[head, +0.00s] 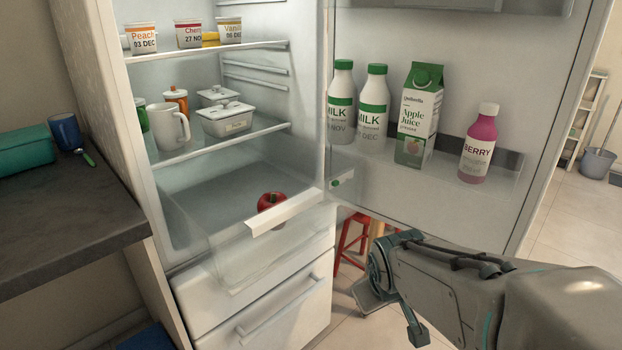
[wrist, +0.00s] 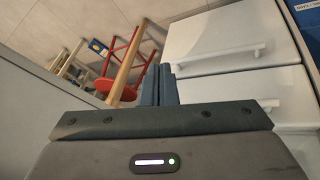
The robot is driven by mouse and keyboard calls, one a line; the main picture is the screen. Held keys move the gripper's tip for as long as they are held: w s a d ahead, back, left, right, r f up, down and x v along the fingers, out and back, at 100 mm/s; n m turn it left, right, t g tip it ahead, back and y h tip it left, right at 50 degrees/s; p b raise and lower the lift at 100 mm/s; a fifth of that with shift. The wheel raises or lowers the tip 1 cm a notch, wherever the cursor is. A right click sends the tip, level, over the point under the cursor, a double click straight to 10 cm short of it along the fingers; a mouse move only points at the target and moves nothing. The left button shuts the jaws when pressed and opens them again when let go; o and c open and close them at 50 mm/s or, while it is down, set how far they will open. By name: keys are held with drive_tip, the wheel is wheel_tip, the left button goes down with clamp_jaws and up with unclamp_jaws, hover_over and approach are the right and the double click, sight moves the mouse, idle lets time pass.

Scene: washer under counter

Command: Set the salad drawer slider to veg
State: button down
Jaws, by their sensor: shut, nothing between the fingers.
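The clear salad drawer (head: 225,250) sits at the bottom of the open fridge, with a pale front handle strip (head: 285,213) and a red pepper or tomato (head: 272,201) in it. My gripper's two blue-grey fingers (wrist: 158,78) are together and empty in the wrist view, pointing toward the floor and stools beside the white lower drawers (wrist: 222,50). In the head view my arm comes in from the right, below the open door; its end is low, right of the salad drawer and apart from it. The fingertips are not clear there.
The open fridge door (head: 470,60) holds milk bottles (head: 342,95), an apple juice carton (head: 419,115) and a berry bottle (head: 479,145). A red stool (head: 352,240) stands behind it. A dark counter (head: 60,215) is at left. The space before the salad drawer looks clear.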

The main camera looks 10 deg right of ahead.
drive_tip(key=w+d+r+n+t, duration=0.3)
drive_tip(key=w+d+n+t, duration=0.15)
drive_tip(key=w, duration=0.35)
drive_tip(key=n+t+y+b, duration=0.3)
drive_tip(key=n+t+y, duration=0.45)
drive_tip(key=n, duration=0.75)
approach(327, 185)
drive_tip(key=shift+y, duration=0.45)
drive_tip(key=b+x, duration=0.1)
drive_tip(key=x, duration=0.5)
drive_tip(key=shift+w+d, duration=0.1)
drive_tip(key=shift+w, duration=0.05)
